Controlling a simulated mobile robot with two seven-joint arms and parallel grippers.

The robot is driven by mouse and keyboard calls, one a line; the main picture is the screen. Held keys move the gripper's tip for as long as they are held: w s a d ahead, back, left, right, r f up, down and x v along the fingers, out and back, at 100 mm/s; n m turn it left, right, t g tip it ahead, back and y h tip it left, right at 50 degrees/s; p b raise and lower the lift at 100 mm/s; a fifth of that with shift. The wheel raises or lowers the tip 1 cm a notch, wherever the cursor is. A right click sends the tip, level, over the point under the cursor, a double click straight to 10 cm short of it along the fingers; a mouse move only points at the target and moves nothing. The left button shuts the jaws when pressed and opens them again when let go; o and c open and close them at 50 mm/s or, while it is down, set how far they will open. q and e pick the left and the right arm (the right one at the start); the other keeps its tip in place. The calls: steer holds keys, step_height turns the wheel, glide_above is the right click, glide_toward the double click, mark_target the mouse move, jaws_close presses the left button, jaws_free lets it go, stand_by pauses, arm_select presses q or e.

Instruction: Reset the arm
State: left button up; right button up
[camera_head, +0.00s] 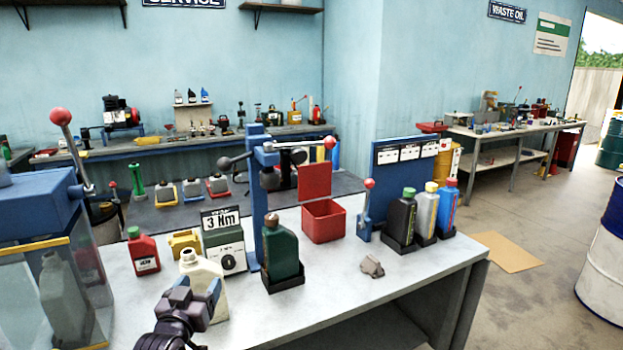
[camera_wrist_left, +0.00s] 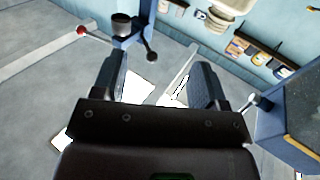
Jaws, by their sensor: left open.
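My left gripper (camera_head: 196,292) is at the front of the bench in the head view, open, overlapping the cream jug (camera_head: 205,270) in the picture. I cannot tell whether it touches the jug. In the left wrist view the two dark fingers of the gripper (camera_wrist_left: 160,65) stand apart, with bright white patches between and below them that I cannot identify. My right gripper is not in view.
The workbench (camera_head: 335,285) also holds a red bottle (camera_head: 143,252), a grey torque box (camera_head: 224,245), a red bin (camera_head: 323,222), a crumpled rag (camera_head: 372,266) and several bottles at the right. A blue machine (camera_head: 38,205) with a glass case stands left. The bench front is mostly clear.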

arm_select(q)
steer(key=s+a+f+g+y, duration=0.1)
steer(key=s+a+f+g, duration=0.1)
steer(key=s+f, duration=1)
steer(key=s+a+f+g, duration=0.2)
steer(key=s+f+g, duration=0.3)
steer(key=s+f, duration=0.7)
steer(key=s, duration=0.6)
steer(key=shift+s+f+y, duration=0.4)
